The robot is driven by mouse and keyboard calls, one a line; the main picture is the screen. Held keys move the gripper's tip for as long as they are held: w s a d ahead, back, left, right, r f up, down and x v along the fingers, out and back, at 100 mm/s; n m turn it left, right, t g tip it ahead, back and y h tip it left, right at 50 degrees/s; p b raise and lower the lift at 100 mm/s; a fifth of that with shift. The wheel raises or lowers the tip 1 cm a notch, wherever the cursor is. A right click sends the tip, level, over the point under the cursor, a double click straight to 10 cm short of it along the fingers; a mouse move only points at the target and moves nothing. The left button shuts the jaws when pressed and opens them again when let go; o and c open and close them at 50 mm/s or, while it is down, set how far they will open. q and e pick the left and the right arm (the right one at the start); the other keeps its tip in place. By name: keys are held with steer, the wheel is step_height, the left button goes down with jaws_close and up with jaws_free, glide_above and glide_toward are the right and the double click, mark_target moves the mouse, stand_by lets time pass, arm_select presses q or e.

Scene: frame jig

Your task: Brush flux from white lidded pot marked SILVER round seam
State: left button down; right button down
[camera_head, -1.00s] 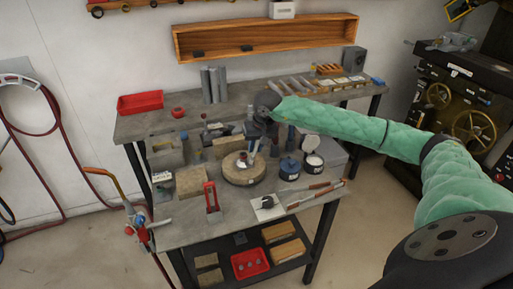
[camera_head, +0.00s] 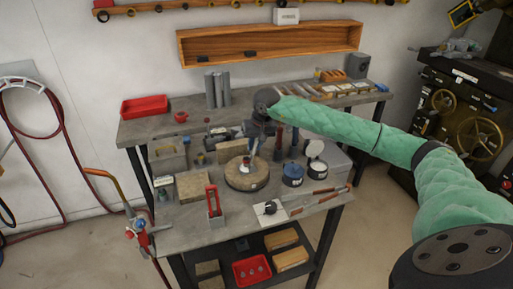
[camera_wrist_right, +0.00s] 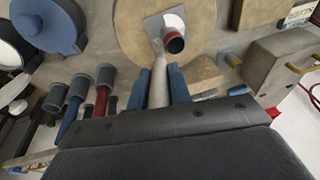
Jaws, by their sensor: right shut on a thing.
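My right gripper (camera_wrist_right: 161,88) is shut on a pale grey, slim-handled tool (camera_wrist_right: 158,90), seemingly a brush. Its pale end points at a small white piece with a red-and-dark end (camera_wrist_right: 174,40) on the round tan block (camera_wrist_right: 130,45); whether they touch I cannot tell. In the head view the gripper (camera_head: 257,135) hangs just above the round block (camera_head: 246,183). A blue lidded pot (camera_head: 293,175) stands right of the block. Beside it is a pot with a round white top (camera_head: 316,167); its marking is unreadable. The seam is too small to see. My left gripper is out of view.
Several upright handled tools (camera_wrist_right: 75,95) stand close beside the gripper. A red stand (camera_head: 213,204), a tan block (camera_head: 192,187), a white pad (camera_head: 268,209) and red-handled tools (camera_head: 318,197) lie on the bench front. A red tray (camera_head: 144,106) is at back left.

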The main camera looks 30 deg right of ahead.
steer(key=shift+s+a+b, duration=0.2)
steer(key=shift+s+b, duration=0.95)
steer(key=shift+b, duration=0.3)
stand_by(0.9)
steer(key=shift+w, duration=0.1)
steer(key=shift+w+d+f+b, duration=0.1)
steer(key=shift+w+d+b, duration=0.1)
steer(key=shift+w, duration=0.4)
steer(key=shift+w+d+b, duration=0.1)
steer(key=shift+w+b, duration=0.1)
steer(key=shift+w, duration=0.4)
steer(key=shift+s, duration=0.1)
steer(key=shift+s+a+b, duration=0.25)
steer(key=shift+s+b, duration=0.2)
steer(key=shift+s, duration=0.75)
steer(key=shift+s, duration=0.1)
